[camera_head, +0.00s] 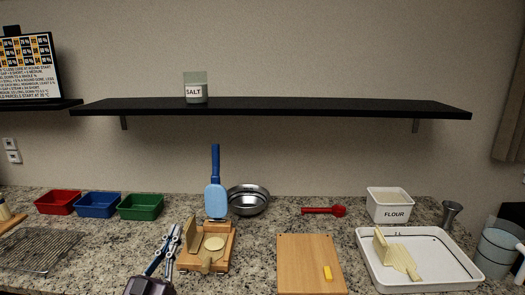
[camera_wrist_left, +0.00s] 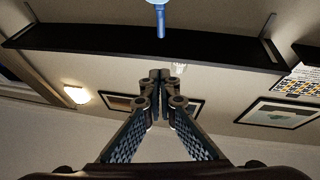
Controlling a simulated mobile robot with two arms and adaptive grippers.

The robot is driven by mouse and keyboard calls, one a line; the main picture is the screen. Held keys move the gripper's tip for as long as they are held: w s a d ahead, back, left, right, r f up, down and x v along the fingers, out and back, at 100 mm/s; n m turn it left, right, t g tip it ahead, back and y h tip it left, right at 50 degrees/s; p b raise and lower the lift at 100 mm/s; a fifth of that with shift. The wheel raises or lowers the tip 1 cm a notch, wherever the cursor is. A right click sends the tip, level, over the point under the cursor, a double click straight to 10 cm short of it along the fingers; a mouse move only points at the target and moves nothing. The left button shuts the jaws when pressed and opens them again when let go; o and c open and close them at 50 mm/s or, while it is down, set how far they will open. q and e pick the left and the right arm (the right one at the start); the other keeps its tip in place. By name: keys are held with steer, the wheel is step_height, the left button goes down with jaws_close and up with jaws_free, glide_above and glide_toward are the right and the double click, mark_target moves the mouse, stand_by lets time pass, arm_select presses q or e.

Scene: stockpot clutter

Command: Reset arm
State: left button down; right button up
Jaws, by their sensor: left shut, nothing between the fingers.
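My left gripper (camera_head: 183,226) comes in at the bottom left of centre in the head view, fingers pointing up. It is beside the left edge of a wooden press-like board (camera_head: 222,256) that bears a pale round piece (camera_head: 214,243). In the left wrist view its fingers (camera_wrist_left: 160,78) meet at the tips with nothing between them. A blue paddle-shaped tool (camera_head: 215,197) stands upright behind the board, apart from the gripper. My right gripper is not in view.
Red (camera_head: 58,203), blue (camera_head: 98,205) and green (camera_head: 140,206) bins stand at the left, near a wire rack (camera_head: 40,250). A steel bowl (camera_head: 248,200), cutting board (camera_head: 305,262), white tray (camera_head: 465,262) and flour bin (camera_head: 390,206) stand rightward. A black shelf (camera_head: 300,106) hangs above.

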arm_select(q)
steer(key=s+d+f+g+y, duration=0.15)
steer(key=s+f+g, duration=0.3)
steer(key=f, duration=0.45)
steer(key=s+d+f+g+y, duration=0.15)
steer(key=s+f+g, duration=0.3)
steer(key=f, duration=0.55)
steer(key=s+a+f+g, duration=0.1)
steer(key=s+f+g, duration=0.25)
steer(key=s, duration=0.55)
steer(key=s+f+g+y, duration=0.1)
steer(key=s+f+g, duration=0.25)
steer(key=s, duration=0.55)
steer(key=s+a+f+g, duration=0.1)
steer(key=s+f+g, duration=0.25)
steer(key=s, duration=0.65)
step_height(320, 180, down, 25)
steer(key=s+a+f+g, duration=0.2)
steer(key=s+f, duration=1.5)
steer(key=s, duration=0.1)
steer(key=shift+s+a+m, duration=0.25)
steer(key=shift+a+m, duration=0.15)
